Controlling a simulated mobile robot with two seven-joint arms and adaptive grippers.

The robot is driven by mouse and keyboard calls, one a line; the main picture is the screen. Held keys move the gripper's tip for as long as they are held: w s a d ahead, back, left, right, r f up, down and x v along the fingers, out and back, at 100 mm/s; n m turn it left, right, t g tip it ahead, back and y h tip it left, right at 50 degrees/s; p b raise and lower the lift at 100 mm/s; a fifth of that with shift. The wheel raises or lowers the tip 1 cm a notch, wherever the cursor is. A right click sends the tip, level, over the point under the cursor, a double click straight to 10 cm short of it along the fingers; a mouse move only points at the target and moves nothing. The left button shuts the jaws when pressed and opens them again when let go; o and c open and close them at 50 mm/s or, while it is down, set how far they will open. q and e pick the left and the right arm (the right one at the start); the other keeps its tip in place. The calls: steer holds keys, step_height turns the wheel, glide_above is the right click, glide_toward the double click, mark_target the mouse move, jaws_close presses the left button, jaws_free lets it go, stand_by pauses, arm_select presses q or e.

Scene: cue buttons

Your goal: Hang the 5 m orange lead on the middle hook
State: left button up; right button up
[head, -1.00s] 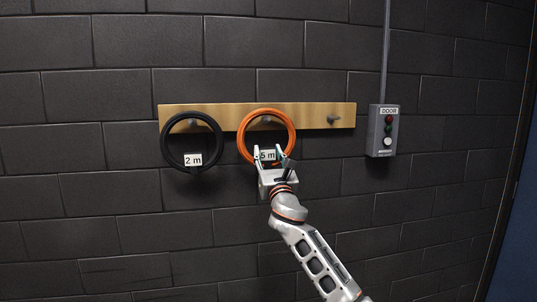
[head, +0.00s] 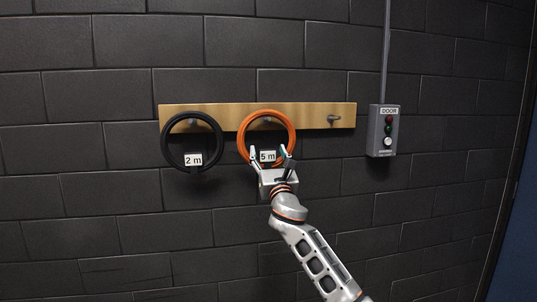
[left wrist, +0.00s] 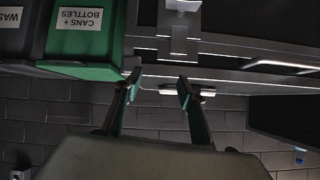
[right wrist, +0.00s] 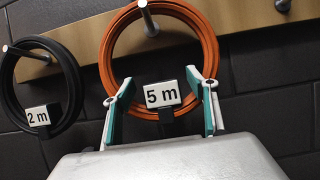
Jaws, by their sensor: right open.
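The orange lead (head: 290,124) is a coiled ring with a white "5 m" tag (head: 267,156). It hangs on the middle hook (right wrist: 146,14) of a wooden rail (head: 310,116). My right gripper (head: 270,152) is open at the lower part of the ring, with its fingertips on either side of the tag. In the right wrist view the open fingers (right wrist: 162,88) show the tag between them, and nothing is clamped. My left gripper (left wrist: 157,82) is open and empty, away from the rail.
A black lead (head: 165,146) tagged "2 m" hangs on the left hook. The right hook (head: 333,119) is bare. A grey door button box (head: 376,146) is on the wall to the right. A green "cans + bottles" bin (left wrist: 80,45) shows in the left wrist view.

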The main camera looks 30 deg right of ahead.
steer(key=v, duration=1.2)
steer(key=s+a+f+m+g+y, duration=0.2)
steer(key=s+a+f+m, duration=0.15)
steer(key=f, duration=0.75)
steer(key=s+a+f+m+g+y, duration=0.2)
steer(key=f+m, duration=0.2)
steer(key=f, duration=0.7)
steer(key=s+a+f+m+g+y, duration=0.2)
steer(key=s+f+m, duration=0.15)
steer(key=f, duration=0.85)
steer(key=s+a+f+m+g+y, duration=0.1)
steer(key=s+a+f+m, duration=0.3)
steer(key=s+f+m, duration=0.5)
steer(key=s+a+f+m+g+y, duration=0.1)
steer(key=s+a+f+m+g, duration=0.3)
steer(key=s+f+m, duration=0.4)
steer(key=s+f, duration=0.4)
steer(key=s, duration=0.5)
steer(key=shift+s+f+m+y, duration=0.2)
steer(key=shift+f+m+y, duration=0.1)
steer(key=shift+f+m, duration=0.1)
steer(key=shift+a, duration=0.15)
